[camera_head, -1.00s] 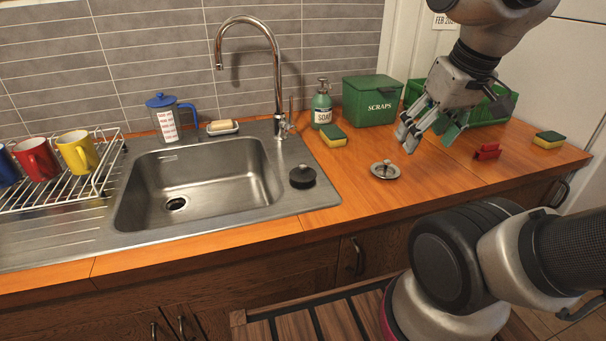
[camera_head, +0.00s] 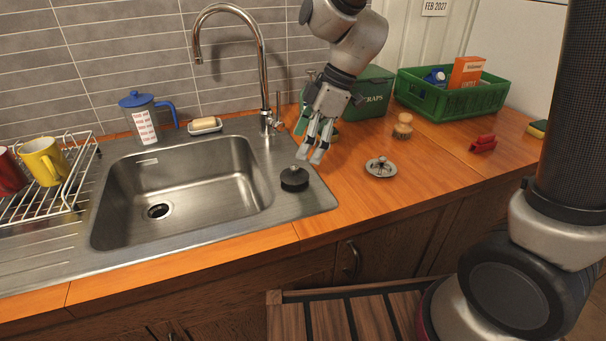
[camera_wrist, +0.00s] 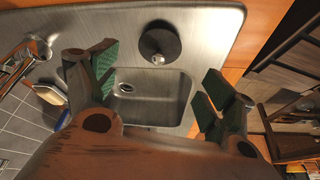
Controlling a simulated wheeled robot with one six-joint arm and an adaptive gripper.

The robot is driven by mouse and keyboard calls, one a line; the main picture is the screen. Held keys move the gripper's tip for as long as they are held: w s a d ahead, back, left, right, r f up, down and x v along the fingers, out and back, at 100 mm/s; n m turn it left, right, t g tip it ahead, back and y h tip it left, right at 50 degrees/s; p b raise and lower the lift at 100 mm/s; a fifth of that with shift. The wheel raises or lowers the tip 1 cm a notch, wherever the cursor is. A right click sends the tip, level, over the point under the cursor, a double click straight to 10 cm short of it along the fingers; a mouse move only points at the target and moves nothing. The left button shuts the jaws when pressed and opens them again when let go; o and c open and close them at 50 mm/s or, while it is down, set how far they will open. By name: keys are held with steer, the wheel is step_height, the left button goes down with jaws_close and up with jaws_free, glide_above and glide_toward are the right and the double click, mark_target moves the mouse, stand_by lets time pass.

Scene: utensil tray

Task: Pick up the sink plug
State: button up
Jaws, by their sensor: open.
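The sink plug (camera_head: 294,179), a black round disc with a small metal knob on top, lies on the steel rim at the right of the sink basin. It also shows in the wrist view (camera_wrist: 158,42), at the top middle, beyond the space between the fingers. My gripper (camera_head: 310,154) is open and empty, pointing down, above and slightly right of the plug and apart from it. Its green-padded fingers show at left and right in the wrist view (camera_wrist: 155,85).
The tap (camera_head: 262,75) rises behind the basin (camera_head: 190,190), left of my gripper. A metal strainer (camera_head: 380,168) and a wooden-topped brush (camera_head: 403,126) stand to the right. The scraps bin (camera_head: 372,97) and green crate (camera_head: 450,100) are behind. Bare counter (camera_head: 350,200) lies right of the plug.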

mark_target(295, 165)
steer(key=shift+f+n, duration=0.15)
steer(key=shift+n, duration=0.15)
steer(key=x, duration=0.7)
steer(key=shift+w+a+f, duration=0.1)
steer(key=shift+a+f, duration=0.05)
steer(key=shift+a, duration=0.15)
steer(key=shift+c, duration=0.2)
steer(key=c, duration=1)
